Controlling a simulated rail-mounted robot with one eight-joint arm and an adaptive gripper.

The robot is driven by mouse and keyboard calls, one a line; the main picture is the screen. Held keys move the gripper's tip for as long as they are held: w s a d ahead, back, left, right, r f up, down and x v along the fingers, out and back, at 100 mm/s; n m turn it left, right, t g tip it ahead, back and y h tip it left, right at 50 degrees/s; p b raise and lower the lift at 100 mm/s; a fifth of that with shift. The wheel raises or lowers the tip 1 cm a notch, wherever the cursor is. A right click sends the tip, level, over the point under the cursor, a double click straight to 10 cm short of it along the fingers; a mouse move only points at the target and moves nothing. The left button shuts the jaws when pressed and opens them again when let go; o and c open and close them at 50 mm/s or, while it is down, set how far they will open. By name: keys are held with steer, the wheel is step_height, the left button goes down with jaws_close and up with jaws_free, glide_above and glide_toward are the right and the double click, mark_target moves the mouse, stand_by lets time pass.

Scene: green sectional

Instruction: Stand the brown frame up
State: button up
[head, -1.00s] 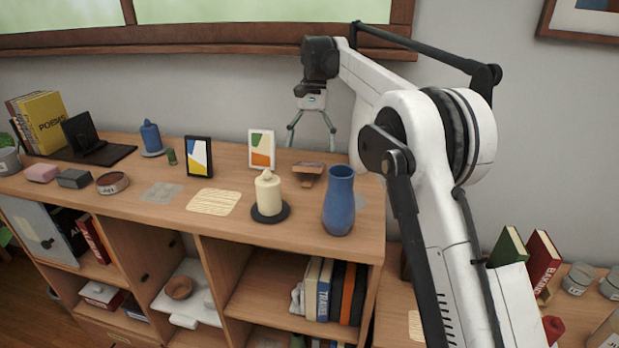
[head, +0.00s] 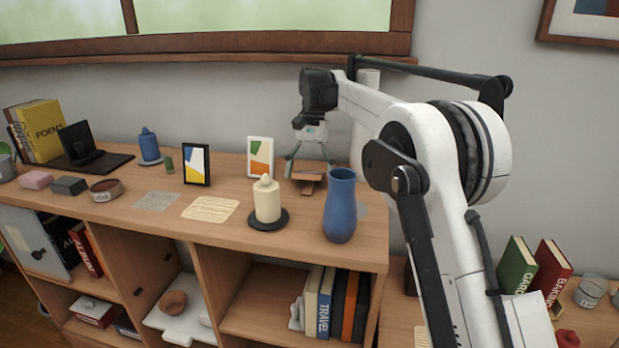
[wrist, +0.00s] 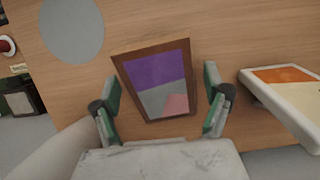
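The brown frame (head: 308,183) lies low on the shelf top between the white frame and the blue vase. In the wrist view the brown frame (wrist: 155,80) shows a purple, grey and pink picture facing the camera. My gripper (head: 310,163) points down over it from behind. Its green-padded fingers (wrist: 161,92) are spread, one on each side of the frame. Small gaps seem to remain between the pads and the frame's edges; whether either pad touches is hard to tell.
The white frame (head: 260,157) stands close to the left of the brown frame. The blue vase (head: 340,205) stands at the front right, and a cream candle (head: 267,201) at the front left. A black frame (head: 196,164) stands farther left. The wall is close behind.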

steer(key=c, duration=1.2)
steer(key=shift+r+p, duration=2.25)
steer(key=shift+r, duration=1.25)
steer(key=shift+c, duration=0.2)
